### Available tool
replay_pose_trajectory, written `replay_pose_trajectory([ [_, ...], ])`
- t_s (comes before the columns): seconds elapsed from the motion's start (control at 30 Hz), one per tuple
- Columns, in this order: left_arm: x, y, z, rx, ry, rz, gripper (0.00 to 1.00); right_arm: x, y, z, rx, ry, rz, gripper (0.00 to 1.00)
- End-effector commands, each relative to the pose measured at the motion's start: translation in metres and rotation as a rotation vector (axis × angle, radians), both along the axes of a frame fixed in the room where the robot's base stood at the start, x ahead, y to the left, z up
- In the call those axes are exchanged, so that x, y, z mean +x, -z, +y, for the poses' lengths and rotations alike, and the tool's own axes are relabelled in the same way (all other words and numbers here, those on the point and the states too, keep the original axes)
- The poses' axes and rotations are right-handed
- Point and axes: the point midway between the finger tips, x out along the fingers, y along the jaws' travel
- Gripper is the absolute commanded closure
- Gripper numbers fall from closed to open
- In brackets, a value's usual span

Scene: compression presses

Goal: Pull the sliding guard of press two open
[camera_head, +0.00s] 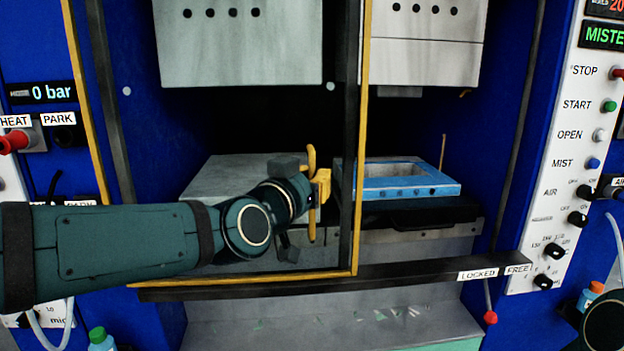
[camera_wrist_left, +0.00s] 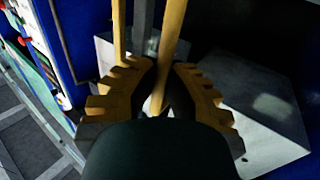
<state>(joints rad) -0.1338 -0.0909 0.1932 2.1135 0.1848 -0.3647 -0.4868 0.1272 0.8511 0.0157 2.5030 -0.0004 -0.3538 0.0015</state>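The sliding guard (camera_head: 240,279), a thin yellow and dark frame, stands across the left part of the press opening in the head view. Its right upright (camera_head: 361,130) is near the middle, and the right part of the opening is uncovered. A vertical yellow handle (camera_head: 312,232) is beside that upright. My left gripper (camera_head: 314,188) is at the handle. In the left wrist view, the fingers of my left gripper (camera_wrist_left: 166,75) close in on both sides of a yellow bar (camera_wrist_left: 174,35), apparently the handle. My right gripper does not show.
A blue-framed mould (camera_head: 408,189) sits inside the press on the right. A dark rail (camera_head: 420,271) with LOCKED and FREE labels runs below, with a red-knobbed lever (camera_head: 490,317). A control panel (camera_head: 560,170) is at right. A gauge reading 0 bar (camera_head: 45,93) is at left.

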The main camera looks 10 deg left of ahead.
Motion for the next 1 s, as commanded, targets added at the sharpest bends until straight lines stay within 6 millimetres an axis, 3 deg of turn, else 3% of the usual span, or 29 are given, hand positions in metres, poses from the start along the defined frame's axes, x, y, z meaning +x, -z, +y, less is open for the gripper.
replay_pose_trajectory([
  [0.53,-0.0002,0.0007,-0.0005,0.001,0.001,0.002,1.0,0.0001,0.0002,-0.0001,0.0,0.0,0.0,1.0],
  [0.63,-0.0002,0.0006,-0.0005,0.001,0.001,0.002,0.64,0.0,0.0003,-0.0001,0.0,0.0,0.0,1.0],
  [0.67,-0.0002,0.0006,-0.0005,0.0,0.001,0.001,0.59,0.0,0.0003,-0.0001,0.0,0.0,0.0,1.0],
  [1.0,-0.0018,-0.0001,0.0003,0.001,0.0,0.0,0.59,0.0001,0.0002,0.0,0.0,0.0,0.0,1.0],
])
